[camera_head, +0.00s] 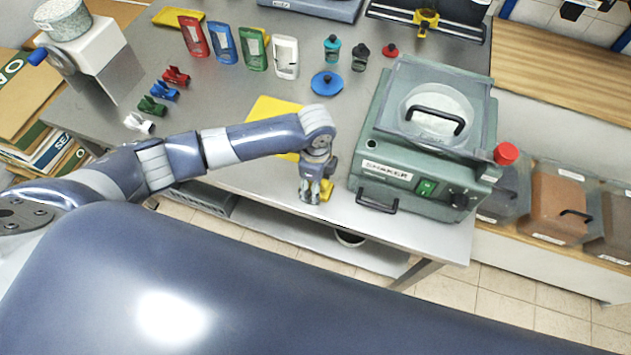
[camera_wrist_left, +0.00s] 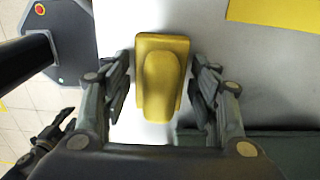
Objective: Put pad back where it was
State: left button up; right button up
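A small yellow block-like piece (camera_wrist_left: 162,85) with a raised rounded middle lies at the table's front edge; it may be the pad. Its yellow edge also shows beside my gripper in the head view (camera_head: 326,190). My left gripper (camera_wrist_left: 161,95) is over it, one finger on each side, with gaps between the fingers and the piece. In the head view my left gripper (camera_head: 316,192) points down left of the green shaker machine (camera_head: 420,140). A flat yellow sheet (camera_head: 268,108) lies behind my arm, partly hidden. A dark jointed part at the wrist view's lower left may be my right gripper (camera_wrist_left: 62,125).
Bare table surrounds the yellow sheet. Bins (camera_head: 555,205) stand at right.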

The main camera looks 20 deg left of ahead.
dwell(0.3)
pick_arm(q)
jog(key=shift+r, duration=0.25)
notch_tip(320, 180, up, 12)
jog(key=shift+f+b, duration=0.1)
jog(key=shift+b, duration=0.55)
